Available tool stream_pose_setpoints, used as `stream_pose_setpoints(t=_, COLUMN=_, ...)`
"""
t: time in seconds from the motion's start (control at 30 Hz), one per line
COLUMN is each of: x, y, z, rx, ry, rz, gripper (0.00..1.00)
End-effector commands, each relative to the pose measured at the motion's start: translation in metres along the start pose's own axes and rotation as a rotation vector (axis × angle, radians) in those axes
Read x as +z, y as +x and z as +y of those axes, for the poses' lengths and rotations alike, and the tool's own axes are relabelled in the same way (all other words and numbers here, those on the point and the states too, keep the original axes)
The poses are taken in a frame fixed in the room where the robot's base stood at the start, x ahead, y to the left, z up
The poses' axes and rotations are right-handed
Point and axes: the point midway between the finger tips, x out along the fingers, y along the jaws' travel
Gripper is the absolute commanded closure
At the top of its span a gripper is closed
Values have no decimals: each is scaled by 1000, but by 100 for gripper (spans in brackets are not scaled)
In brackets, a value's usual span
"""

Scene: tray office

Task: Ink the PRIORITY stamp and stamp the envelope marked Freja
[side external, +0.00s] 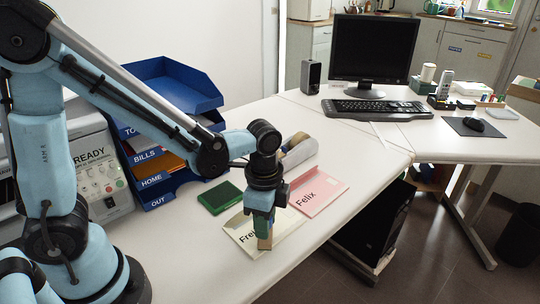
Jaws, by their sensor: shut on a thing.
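My gripper (263,228) points down over the cream envelope (286,224), whose visible letters read "Fre". It is shut on a stamp (264,243), of which a tan, wood-coloured lower part shows below the fingers. No label on the stamp is readable, and I cannot tell whether it touches the paper. The gripper hides part of the envelope and its name. A pink envelope (322,193) marked "Felix" lies to the right. A dark green ink pad (220,198) lies on the desk, left of and behind the cream envelope.
Blue letter trays (160,200) with labels such as BILLS, HOME and OUT stand at the left, beside a grey machine reading READY (95,160). A rounded beige and grey object (298,152) sits behind the envelopes. The desk's front edge is close to the right.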

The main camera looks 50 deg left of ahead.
Motion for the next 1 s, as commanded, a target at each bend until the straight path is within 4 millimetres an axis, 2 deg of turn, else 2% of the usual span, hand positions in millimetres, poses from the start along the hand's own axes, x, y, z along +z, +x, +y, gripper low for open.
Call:
stream_pose_setpoints(t=0.4, x=0, y=-2, z=0, rx=-1, ry=0, rz=0, gripper=89)
stream_pose_setpoints(t=1.0, x=0, y=-45, z=0, rx=0, ry=0, rz=0, gripper=89)
